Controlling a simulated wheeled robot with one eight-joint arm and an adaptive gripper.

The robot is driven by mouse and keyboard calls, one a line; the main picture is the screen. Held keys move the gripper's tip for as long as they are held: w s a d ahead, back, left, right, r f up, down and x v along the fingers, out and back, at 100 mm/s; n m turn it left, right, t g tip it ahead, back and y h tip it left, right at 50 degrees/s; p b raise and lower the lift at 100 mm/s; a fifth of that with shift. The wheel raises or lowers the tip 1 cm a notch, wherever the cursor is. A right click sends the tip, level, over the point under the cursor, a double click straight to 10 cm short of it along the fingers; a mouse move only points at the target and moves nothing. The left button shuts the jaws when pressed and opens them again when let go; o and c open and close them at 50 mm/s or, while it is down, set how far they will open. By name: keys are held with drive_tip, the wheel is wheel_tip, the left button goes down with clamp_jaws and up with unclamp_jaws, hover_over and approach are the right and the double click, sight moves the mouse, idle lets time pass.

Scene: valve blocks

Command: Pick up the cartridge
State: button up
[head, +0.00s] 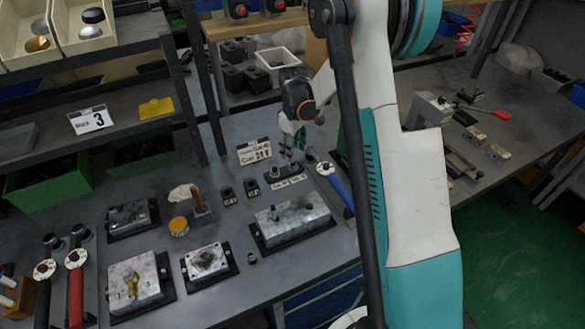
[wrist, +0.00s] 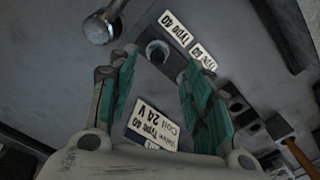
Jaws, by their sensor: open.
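A dark rack (head: 285,180) with white labels stands on the bench, with small upright cartridges in it. One cartridge (wrist: 157,52), round with a dark top and a pale ring, shows in the wrist view beside a "Type 40" label. My gripper (head: 294,143) is above the rack in the head view, pointing down. In the wrist view my gripper (wrist: 158,68) is open, with a teal-padded finger on each side and nothing held. The cartridge appears near the gap between the fingertips, apart from them. The height between them is hard to tell.
A sign reading "Coil 24 V" (head: 254,152) stands close behind the rack; it is also in the wrist view (wrist: 158,125). A blue-handled tool (head: 335,184) lies right of the rack. A large metal valve block (head: 292,220) is in front. Small labelled blocks (head: 229,195) stand left.

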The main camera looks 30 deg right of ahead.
sight(293, 166)
drive_tip(key=shift+w+d+f+b, duration=0.1)
drive_tip(key=shift+f+b, duration=0.5)
drive_tip(key=shift+f, duration=1.15)
drive_tip(key=shift+d+f+b, duration=0.1)
drive_tip(key=shift+f+b, duration=0.45)
drive_tip(key=shift+f, duration=1.15)
drive_tip(key=shift+c, duration=0.2)
drive_tip(key=c, duration=1)
